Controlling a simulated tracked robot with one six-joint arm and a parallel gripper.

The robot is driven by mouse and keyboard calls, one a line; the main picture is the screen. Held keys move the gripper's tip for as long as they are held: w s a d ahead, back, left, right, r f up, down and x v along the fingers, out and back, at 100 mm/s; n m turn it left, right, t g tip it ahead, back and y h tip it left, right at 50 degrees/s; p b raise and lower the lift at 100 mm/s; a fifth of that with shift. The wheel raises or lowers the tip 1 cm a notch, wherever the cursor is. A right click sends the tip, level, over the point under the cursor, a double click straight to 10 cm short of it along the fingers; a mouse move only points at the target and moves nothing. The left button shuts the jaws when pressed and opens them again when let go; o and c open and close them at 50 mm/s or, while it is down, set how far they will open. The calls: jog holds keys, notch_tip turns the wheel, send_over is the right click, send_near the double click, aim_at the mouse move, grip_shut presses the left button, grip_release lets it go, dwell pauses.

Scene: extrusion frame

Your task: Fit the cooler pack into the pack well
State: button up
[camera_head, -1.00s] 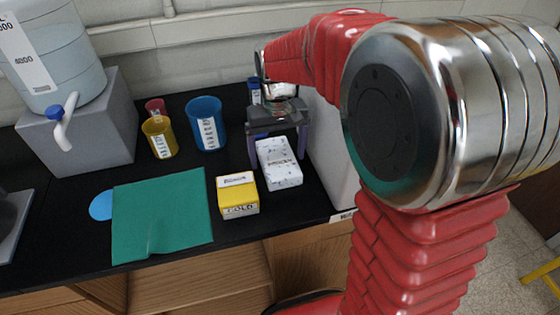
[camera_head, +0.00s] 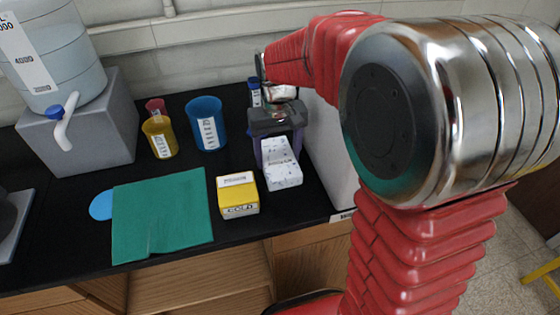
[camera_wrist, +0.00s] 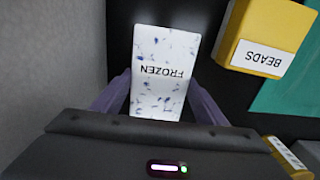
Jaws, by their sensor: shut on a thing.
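The white, blue-speckled cooler pack (camera_head: 283,172), marked FROZEN, is on or just above the black bench, right of the yellow box. It fills the upper middle of the wrist view (camera_wrist: 162,60). My gripper (camera_head: 279,143) is at its far end, with purple fingers on both sides. In the wrist view my gripper (camera_wrist: 158,85) is shut on the pack, and the dark gripper body hides the pack's near end. I cannot tell whether the pack touches the bench. I cannot make out the pack well in either view.
A yellow box (camera_head: 237,195) labelled BEADS in the wrist view (camera_wrist: 265,38) stands close left of the pack. A green cloth (camera_head: 162,215), blue disc (camera_head: 101,205), yellow cup (camera_head: 160,138) and blue cup (camera_head: 206,124) lie left. A pale wall-like block (camera_head: 328,150) is close on the right.

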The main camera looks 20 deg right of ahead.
aim_at(278, 158)
jog(key=c, duration=0.8)
jog(key=shift+r, duration=0.1)
notch_tip(278, 158, up, 10)
jog(key=shift+f, duration=0.1)
jog(key=shift+s, duration=0.1)
dwell(0.8)
